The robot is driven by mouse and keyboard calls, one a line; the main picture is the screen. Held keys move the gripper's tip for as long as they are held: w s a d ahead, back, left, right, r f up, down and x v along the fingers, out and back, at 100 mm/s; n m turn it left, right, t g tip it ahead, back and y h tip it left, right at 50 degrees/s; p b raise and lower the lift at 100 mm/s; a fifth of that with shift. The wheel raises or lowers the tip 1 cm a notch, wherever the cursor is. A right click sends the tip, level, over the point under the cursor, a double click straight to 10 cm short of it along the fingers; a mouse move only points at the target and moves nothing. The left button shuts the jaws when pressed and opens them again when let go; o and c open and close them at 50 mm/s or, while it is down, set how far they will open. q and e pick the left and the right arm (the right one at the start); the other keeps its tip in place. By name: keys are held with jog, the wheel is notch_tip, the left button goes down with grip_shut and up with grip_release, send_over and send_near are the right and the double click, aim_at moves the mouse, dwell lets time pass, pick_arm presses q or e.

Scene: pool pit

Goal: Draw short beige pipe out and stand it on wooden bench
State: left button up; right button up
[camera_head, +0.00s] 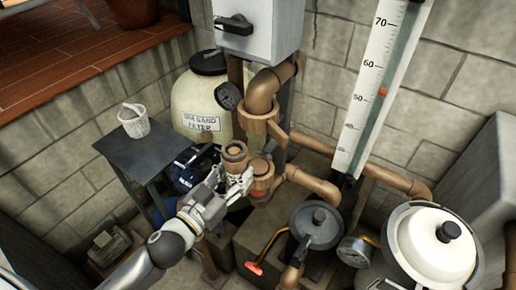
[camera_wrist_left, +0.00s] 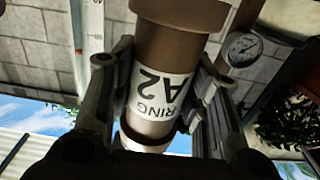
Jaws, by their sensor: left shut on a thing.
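A short brown-beige pipe (camera_head: 235,154) with a wider collar at its top stands upright in my left gripper (camera_head: 233,184) in the head view. The left wrist view shows the pipe (camera_wrist_left: 170,55) between both fingers, with a white label reading "RING A2". My left gripper is shut on it, beside the brown pipework. Whether the pipe's lower end is clear of the pipework is hidden by the gripper. I cannot make out a wooden bench for certain. My right gripper is not in view.
A small dark table (camera_head: 160,150) at the left holds a white basket (camera_head: 134,122). A sand filter tank (camera_head: 204,98) stands behind. Brown pipework (camera_head: 266,92), a gauge (camera_head: 229,95) and a red-handled fitting (camera_head: 262,176) crowd the gripper. Lidded pots (camera_head: 318,228) stand at right.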

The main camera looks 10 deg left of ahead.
aim_at(230, 179)
pick_arm(q)
jog(key=shift+b+v, duration=0.35)
jog(key=shift+v, duration=2)
jog(key=shift+r, duration=0.1)
